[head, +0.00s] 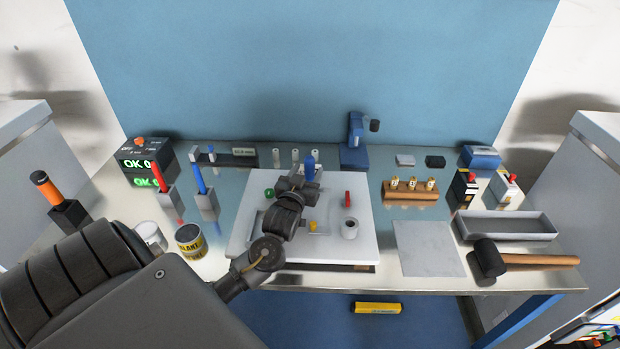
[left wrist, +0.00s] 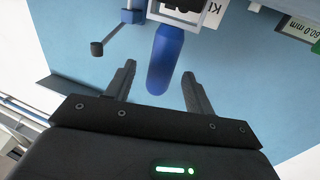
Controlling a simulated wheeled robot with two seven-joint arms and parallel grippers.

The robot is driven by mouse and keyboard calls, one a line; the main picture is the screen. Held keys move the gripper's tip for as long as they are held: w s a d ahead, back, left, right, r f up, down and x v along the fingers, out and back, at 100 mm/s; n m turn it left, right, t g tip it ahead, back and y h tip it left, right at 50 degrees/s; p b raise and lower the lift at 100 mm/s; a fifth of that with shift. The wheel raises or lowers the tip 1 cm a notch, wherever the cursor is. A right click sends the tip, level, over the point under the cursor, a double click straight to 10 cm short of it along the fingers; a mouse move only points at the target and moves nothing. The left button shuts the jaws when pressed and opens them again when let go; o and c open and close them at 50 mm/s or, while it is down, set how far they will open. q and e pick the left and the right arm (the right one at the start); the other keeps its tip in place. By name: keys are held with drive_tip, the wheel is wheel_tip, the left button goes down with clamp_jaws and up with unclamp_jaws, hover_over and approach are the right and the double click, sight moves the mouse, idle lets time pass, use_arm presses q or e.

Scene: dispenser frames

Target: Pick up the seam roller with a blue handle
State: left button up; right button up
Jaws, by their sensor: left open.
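A blue handle (head: 309,166), which looks like that of the seam roller, stands up at the back of the white board, just beyond my left gripper (head: 299,182). In the left wrist view the blue handle (left wrist: 166,58) is a rounded cylinder between the two spread fingers of my left gripper (left wrist: 159,78). Gaps show on both sides of it, so the fingers do not grip it. Its roller end cannot be made out. My right gripper is not in view.
The white board (head: 262,246) carries small coloured parts. Another blue-handled tool (head: 199,180) and a red one (head: 159,176) stand in holders at left. A blue press-like device (head: 355,150) stands behind. Cans (head: 190,242) stand front left; a mallet (head: 490,258) lies at right.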

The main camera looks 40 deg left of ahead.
use_arm(q)
drive_tip(key=shift+w+a+r+p, duration=0.1)
drive_tip(key=shift+r+p, duration=0.15)
drive_tip(key=shift+p, duration=0.05)
drive_tip(key=p+x, duration=0.2)
drive_tip(key=x, duration=0.2)
drive_tip(key=shift+w+a+f, duration=0.1)
drive_tip(key=shift+w+f, duration=0.05)
drive_tip(key=shift+w, duration=0.1)
drive_tip(key=shift+w+a, duration=0.1)
drive_tip(key=shift+c, duration=0.6)
drive_tip(key=c, duration=0.9)
clamp_jaws()
